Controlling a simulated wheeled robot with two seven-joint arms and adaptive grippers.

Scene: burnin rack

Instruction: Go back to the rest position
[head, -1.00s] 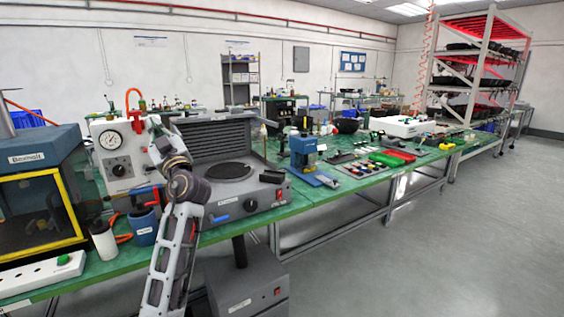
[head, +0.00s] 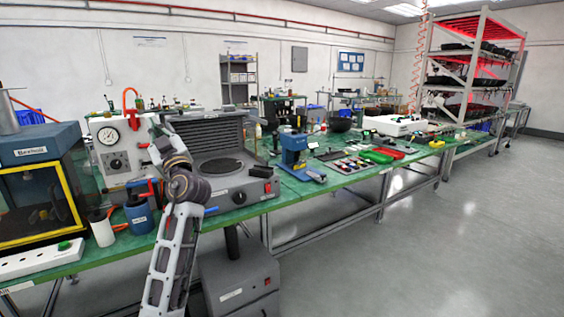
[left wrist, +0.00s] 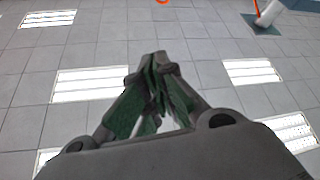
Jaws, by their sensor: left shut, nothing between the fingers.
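My left arm rises from the bottom of the head view in front of the green bench (head: 255,208). Its forearm stands nearly upright, and the hand end (head: 160,128) points up in front of the white gauge box (head: 112,150). The fingers are hard to make out there. In the left wrist view my left gripper (left wrist: 158,58) is shut and empty, its green-padded fingers meeting at the tips. That view looks up at the ceiling. My right gripper is not in view.
A grey hot plate (head: 222,167) sits just right of the forearm. A yellow-framed cabinet (head: 40,185), white bottle (head: 101,228) and blue cup (head: 139,214) stand to its left. A blue press (head: 293,150) is farther right. Open floor (head: 430,260) lies at the right.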

